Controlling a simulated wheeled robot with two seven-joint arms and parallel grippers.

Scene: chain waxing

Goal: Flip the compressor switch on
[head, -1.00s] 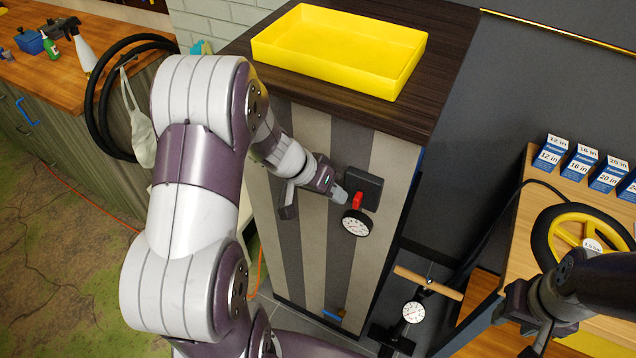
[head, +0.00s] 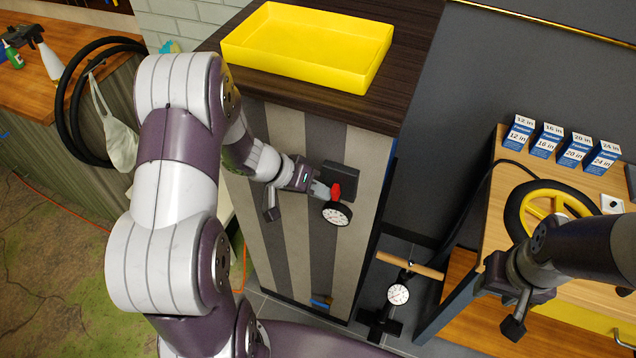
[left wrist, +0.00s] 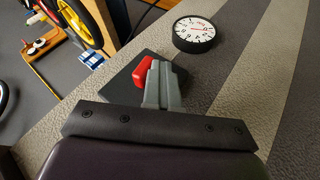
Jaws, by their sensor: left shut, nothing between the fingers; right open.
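The red switch (head: 335,191) sits on a black box (head: 342,177) on the front of the striped cabinet. A round white-faced gauge (head: 336,214) is just below it. My left gripper (head: 321,190) is shut and empty, its fingertips at the left side of the switch. In the left wrist view the closed grey fingers (left wrist: 161,86) are right beside the red switch (left wrist: 145,73) and seem to touch it; the fingers hide part of the switch and box. My right gripper (head: 514,310) is open and empty, in front of the wooden bench at the right.
A yellow tray (head: 300,75) stands on the cabinet top (head: 412,70). A wooden bench (head: 482,195) at the right bears a yellow-rimmed wheel (head: 512,215) and several small blue-white boxes (head: 546,140). A floor pump (head: 410,264) stands between cabinet and bench.

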